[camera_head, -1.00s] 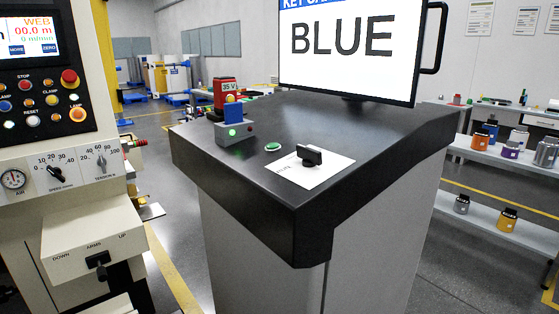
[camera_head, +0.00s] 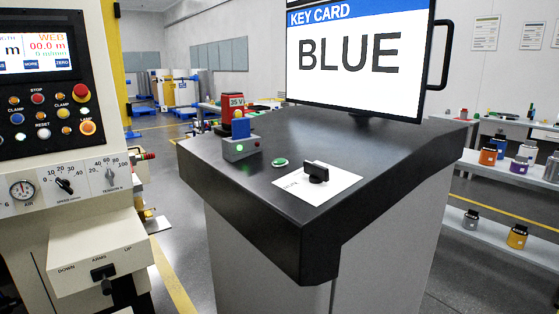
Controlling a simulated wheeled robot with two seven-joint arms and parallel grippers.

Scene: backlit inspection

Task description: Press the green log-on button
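A small round green button (camera_head: 280,163) with a pale rim sits on the dark sloping top of the console (camera_head: 230,190). To its left is a grey box (camera_head: 241,149) with a lit green lamp, a small dark reddish spot and a blue card-like piece (camera_head: 240,128) standing in it. To the button's right a black rotary knob (camera_head: 317,172) sits on a white label plate. The monitor (camera_head: 350,55) above reads "KEY CARD" and "BLUE". Neither of my grippers shows in the head view.
A cream machine panel (camera_head: 45,190) with coloured buttons and dials stands close at the left. A red 35 V unit (camera_head: 234,106) is behind the grey box. Shelves (camera_head: 510,172) with jars stand at the right. The console top around the button is clear.

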